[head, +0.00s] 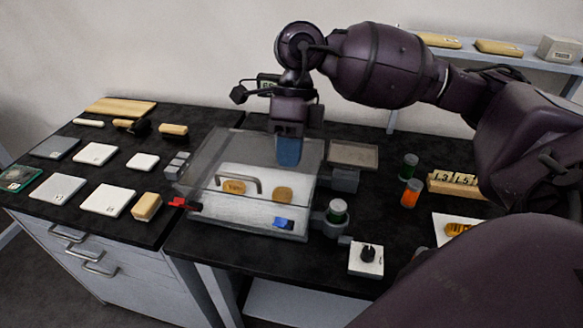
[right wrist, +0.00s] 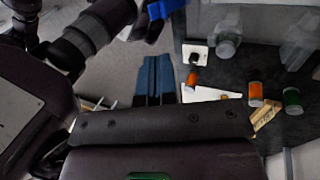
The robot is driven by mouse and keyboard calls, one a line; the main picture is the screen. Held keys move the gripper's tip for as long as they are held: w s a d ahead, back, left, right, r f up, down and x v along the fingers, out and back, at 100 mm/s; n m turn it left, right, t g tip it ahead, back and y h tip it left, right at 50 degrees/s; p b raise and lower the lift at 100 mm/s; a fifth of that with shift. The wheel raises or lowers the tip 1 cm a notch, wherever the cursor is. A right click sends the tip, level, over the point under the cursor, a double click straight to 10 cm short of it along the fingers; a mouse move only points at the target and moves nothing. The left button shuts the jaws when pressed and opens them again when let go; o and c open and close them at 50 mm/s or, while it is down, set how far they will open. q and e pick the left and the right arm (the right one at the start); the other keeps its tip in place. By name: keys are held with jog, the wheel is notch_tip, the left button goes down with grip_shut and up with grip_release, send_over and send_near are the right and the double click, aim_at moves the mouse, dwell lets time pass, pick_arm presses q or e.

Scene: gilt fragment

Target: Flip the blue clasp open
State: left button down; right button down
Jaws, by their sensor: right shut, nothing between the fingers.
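The blue clasp (head: 283,223) sits low on the front right of a clear-lidded case (head: 235,215). It is small in the head view, and I cannot tell its exact position on its hinge. My right gripper (head: 288,152) points down over the back of the case, behind and above the blue clasp and apart from it. Its blue fingers are together and empty; they also show in the right wrist view (right wrist: 155,80). In that view, what looks like my left gripper (right wrist: 160,10) is cut off by the top edge, its jaws unclear.
A red clasp (head: 180,203) sits on the case's left front, and a grey handle (head: 240,180) rises over it. Pale tiles (head: 108,198) lie on the left bench.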

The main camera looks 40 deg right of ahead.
pick_arm(q)
jog(key=shift+w+d+r, duration=0.1)
jog(key=shift+w+r, duration=0.05)
jog(key=shift+r, duration=0.1)
pick_arm(e)
jog(key=shift+s+a+r, duration=0.1)
jog(key=shift+r, duration=0.5)
jog(key=shift+s+a+r, duration=0.1)
jog(key=shift+r, duration=0.5)
pick_arm(q)
jog(key=shift+w+d+r, duration=0.1)
jog(key=shift+w+r, duration=0.05)
jog(key=shift+w, duration=0.05)
